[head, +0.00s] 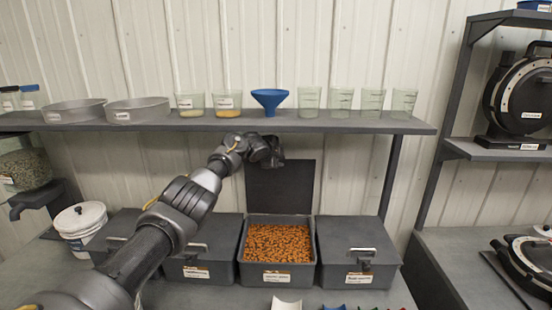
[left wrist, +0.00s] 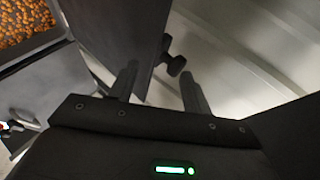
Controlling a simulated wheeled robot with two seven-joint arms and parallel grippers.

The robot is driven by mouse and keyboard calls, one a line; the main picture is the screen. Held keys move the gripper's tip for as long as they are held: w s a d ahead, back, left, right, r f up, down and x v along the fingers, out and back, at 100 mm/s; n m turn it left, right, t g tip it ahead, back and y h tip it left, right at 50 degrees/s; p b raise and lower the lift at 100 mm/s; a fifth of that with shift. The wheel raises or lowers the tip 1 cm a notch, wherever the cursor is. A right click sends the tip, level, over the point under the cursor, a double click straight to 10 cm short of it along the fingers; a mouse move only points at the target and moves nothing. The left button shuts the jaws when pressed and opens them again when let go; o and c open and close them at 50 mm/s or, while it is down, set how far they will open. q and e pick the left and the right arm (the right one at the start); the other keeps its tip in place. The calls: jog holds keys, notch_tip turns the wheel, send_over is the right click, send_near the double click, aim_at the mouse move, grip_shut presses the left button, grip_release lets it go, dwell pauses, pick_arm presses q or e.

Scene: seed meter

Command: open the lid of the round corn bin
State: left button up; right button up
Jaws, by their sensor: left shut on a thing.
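The bin (head: 278,281) in the middle of the lower row stands open, full of orange kernels (head: 277,243). Its label is too small to read. Its dark lid (head: 282,188) stands upright at the back. A dark handle (left wrist: 174,64) sticks out from the lid there. The contact is partly hidden. My right gripper is not in view.
Closed bins with handles flank it, one on the right (head: 357,253) and one on the left (head: 208,268). A shelf (head: 330,125) with beakers, pans and a blue funnel (head: 270,100) is just above my gripper. A white bucket (head: 80,220) stands left.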

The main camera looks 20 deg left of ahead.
pick_arm(q)
jog(key=shift+f, duration=0.35)
jog(key=shift+b+v, duration=0.8)
jog(key=shift+b, duration=0.15)
jog(key=s+b, duration=0.5)
jog(key=s, duration=0.6)
jog(key=shift+s+a+r, duration=0.25)
jog(key=shift+s+a, duration=0.1)
jog(key=shift+s, duration=0.05)
